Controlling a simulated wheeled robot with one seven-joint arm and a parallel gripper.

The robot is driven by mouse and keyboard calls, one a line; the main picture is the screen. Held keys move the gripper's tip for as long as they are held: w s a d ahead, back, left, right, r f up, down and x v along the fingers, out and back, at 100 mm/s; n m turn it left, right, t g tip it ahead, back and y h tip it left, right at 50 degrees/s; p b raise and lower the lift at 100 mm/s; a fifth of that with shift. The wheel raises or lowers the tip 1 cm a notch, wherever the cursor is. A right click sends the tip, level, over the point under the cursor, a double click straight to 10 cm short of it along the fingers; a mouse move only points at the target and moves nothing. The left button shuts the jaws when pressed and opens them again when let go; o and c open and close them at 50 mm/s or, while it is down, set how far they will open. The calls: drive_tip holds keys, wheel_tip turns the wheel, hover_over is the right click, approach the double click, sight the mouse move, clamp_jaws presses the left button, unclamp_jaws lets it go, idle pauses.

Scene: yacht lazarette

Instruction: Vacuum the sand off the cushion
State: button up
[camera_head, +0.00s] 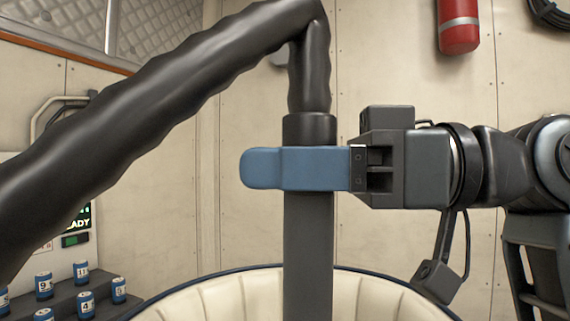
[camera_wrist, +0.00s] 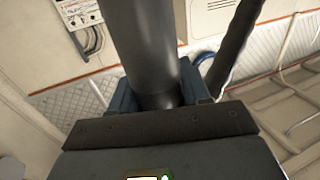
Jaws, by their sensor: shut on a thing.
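My gripper (camera_head: 308,169) is shut on a dark grey vacuum wand (camera_head: 308,235), with its blue fingers around the wand just below a black collar. The wand stands upright in the head view, and its lower end is out of the frame. A thick black hose (camera_head: 130,120) runs from the left edge up over the top and down into the collar. A cream, ribbed cushion (camera_head: 220,299) with dark blue piping shows at the bottom, behind the wand. No sand can be made out on its visible part. In the wrist view the wand (camera_wrist: 145,45) sits between the fingers.
A stepped rack (camera_head: 105,308) with several blue numbered cans (camera_head: 82,271) stands at the lower left. A wall panel with a green-lit display (camera_head: 82,217) is above it. A red cylinder (camera_head: 459,25) and a dark coil (camera_head: 550,12) hang on the wall at upper right.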

drive_tip(key=shift+d, duration=0.2)
drive_tip(key=w+d, duration=0.1)
drive_tip(key=d, duration=0.5)
drive_tip(key=shift+w+d+r+b, duration=0.15)
drive_tip(key=shift+w+d+b, duration=0.15)
drive_tip(key=shift+w+b, duration=0.1)
idle(1.0)
idle(1.0)
drive_tip(key=shift+s+a, duration=0.1)
drive_tip(key=shift+s+a, duration=0.2)
drive_tip(key=shift+a, duration=0.55)
drive_tip(key=shift+s+a, duration=0.2)
drive_tip(key=shift+a, duration=0.55)
idle(0.4)
